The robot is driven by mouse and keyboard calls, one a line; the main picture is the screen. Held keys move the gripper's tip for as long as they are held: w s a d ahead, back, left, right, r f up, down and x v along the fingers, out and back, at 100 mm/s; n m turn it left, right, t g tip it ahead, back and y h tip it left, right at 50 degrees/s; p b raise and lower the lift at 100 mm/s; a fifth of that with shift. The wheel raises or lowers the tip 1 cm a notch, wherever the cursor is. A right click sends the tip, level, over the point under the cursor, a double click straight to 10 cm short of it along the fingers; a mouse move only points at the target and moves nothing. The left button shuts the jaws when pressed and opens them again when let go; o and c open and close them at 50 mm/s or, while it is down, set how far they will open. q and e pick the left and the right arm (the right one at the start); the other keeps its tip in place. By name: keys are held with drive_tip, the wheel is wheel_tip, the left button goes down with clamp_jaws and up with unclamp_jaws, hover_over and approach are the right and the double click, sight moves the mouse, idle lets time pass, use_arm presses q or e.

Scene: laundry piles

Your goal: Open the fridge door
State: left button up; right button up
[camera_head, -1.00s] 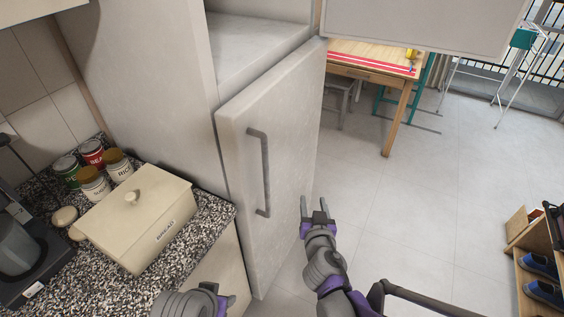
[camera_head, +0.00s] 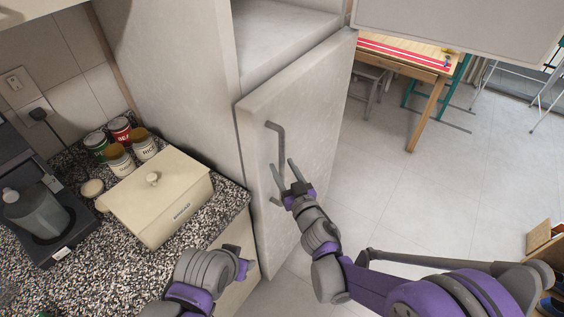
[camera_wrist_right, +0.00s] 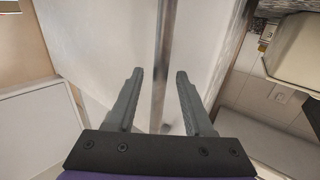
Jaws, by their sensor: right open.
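The fridge's pale grey lower door (camera_head: 315,95) fills the middle of the head view. Its vertical grey bar handle (camera_head: 277,140) is near the door's left edge. My right gripper (camera_head: 284,169) is open at the lower half of the handle. In the right wrist view the handle (camera_wrist_right: 163,60) runs lengthwise between the two open fingers (camera_wrist_right: 157,85), with space on both sides. My left gripper (camera_head: 241,264) is low over the counter's front edge; its fingers are too small and turned to read.
The fridge's upper compartment is open, its door (camera_head: 455,25) swung out at top right. A cream bread box (camera_head: 155,195), several cans and a coffee machine (camera_head: 40,215) stand on the speckled counter (camera_head: 110,255).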

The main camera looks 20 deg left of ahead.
drive_tip(key=shift+x, duration=0.8)
clamp_jaws()
idle(0.9)
